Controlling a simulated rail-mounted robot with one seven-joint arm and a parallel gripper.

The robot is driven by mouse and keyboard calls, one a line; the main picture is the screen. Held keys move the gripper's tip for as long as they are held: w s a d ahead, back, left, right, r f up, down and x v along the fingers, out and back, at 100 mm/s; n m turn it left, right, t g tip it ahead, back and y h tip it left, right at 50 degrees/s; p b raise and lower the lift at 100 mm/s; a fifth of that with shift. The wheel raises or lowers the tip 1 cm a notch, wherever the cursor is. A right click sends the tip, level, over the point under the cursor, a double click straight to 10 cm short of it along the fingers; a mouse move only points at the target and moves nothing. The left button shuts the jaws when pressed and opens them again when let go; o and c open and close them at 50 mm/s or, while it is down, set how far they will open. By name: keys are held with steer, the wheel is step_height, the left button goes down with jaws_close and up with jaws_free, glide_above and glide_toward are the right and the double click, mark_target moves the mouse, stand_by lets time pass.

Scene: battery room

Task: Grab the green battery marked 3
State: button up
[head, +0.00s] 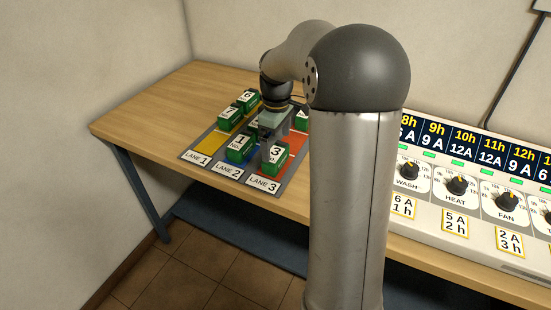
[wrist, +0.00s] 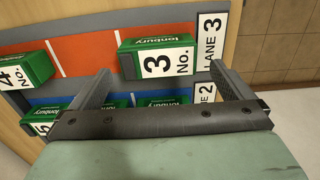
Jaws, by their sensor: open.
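The green battery marked 3 (head: 276,156) stands at the front end of the red lane, by the LANE 3 card (head: 263,184). In the wrist view the battery marked 3 (wrist: 128,64) has a white label on top and lies between the lines of my two fingers, near their tips. My gripper (wrist: 161,70) is open and empty, with one finger to each side of it and gaps on both sides. In the head view my gripper (head: 275,143) is over the lanes, just behind this battery and partly hiding it. How far down the fingertips reach is unclear.
The battery marked 1 (head: 238,153) stands close by in the blue lane. Batteries 7 (head: 229,116) and 6 (head: 246,99) are in the yellow lane. Battery 4 (wrist: 26,71) is farther along the red lane. A control panel (head: 480,205) stands at the right.

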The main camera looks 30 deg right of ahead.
mark_target(276, 151)
steer(key=shift+w+f, duration=0.2)
steer(key=shift+f, duration=3.15)
steer(key=c, duration=1.2)
steer(key=shift+r, duration=0.1)
